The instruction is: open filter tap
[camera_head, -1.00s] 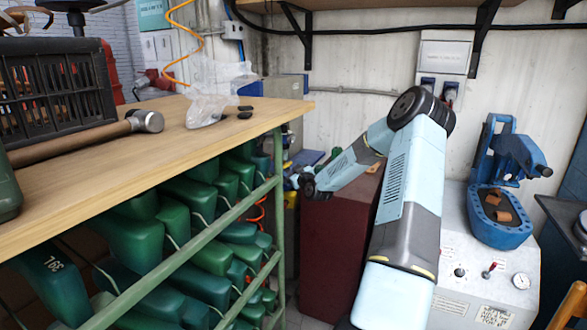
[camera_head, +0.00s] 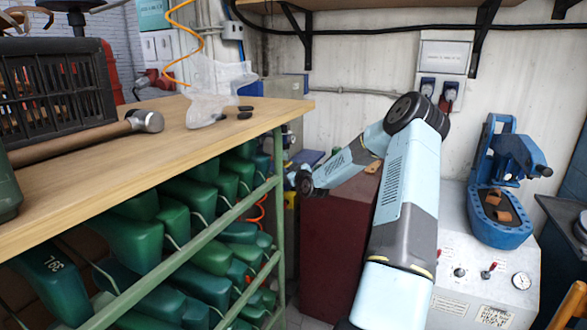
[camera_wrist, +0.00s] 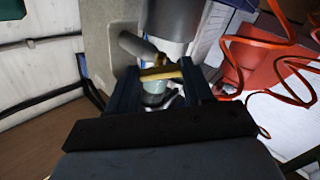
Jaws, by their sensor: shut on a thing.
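In the wrist view my gripper (camera_wrist: 158,80) has its two dark fingers on either side of a small yellow tap lever (camera_wrist: 161,72). It is shut on that lever. A grey cylindrical filter body (camera_wrist: 175,18) stands just beyond, with a grey pipe stub (camera_wrist: 137,46) beside it and a pale, clear part below the lever. The tap is too small and hidden to make out there.
A wooden bench (camera_head: 110,170) with green lasts on the racks below stands at the left. A dark red cabinet (camera_head: 330,250) is under my arm. A blue press (camera_head: 500,200) is at the right. Orange coiled hose (camera_wrist: 285,65) hangs close by in the wrist view.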

